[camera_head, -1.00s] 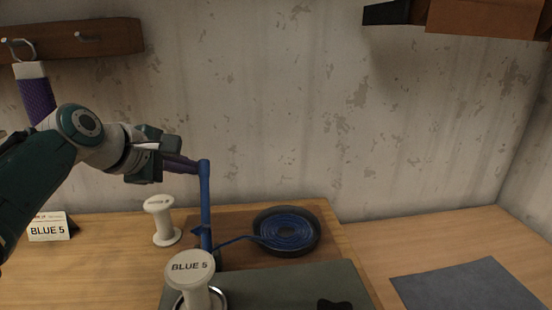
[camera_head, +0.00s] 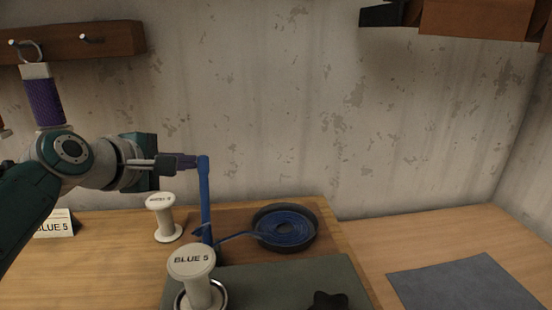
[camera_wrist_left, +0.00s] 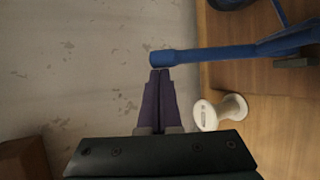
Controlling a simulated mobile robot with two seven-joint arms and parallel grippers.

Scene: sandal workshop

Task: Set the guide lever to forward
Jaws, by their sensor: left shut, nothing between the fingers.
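The guide lever appears to be the blue upright bar (camera_head: 206,200) standing at the left end of the dark green plate. It also shows in the left wrist view (camera_wrist_left: 215,54), running right from its blunt end. My left gripper (camera_head: 194,161) comes in level from the left at the bar's top end. Its purple fingers are shut with nothing between them, and their tips (camera_wrist_left: 159,73) lie right beside the bar's end. I cannot tell whether they touch it. My right gripper is not in view.
A white spool (camera_head: 199,265) marked BLUE 5 stands in front of the bar. Another white spool (camera_head: 163,218) stands behind-left. A dark round tray (camera_head: 312,240) holds coiled blue strap, which leads to the bar. A grey mat (camera_head: 462,285) lies right. A hook rail (camera_head: 110,39) is on the wall.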

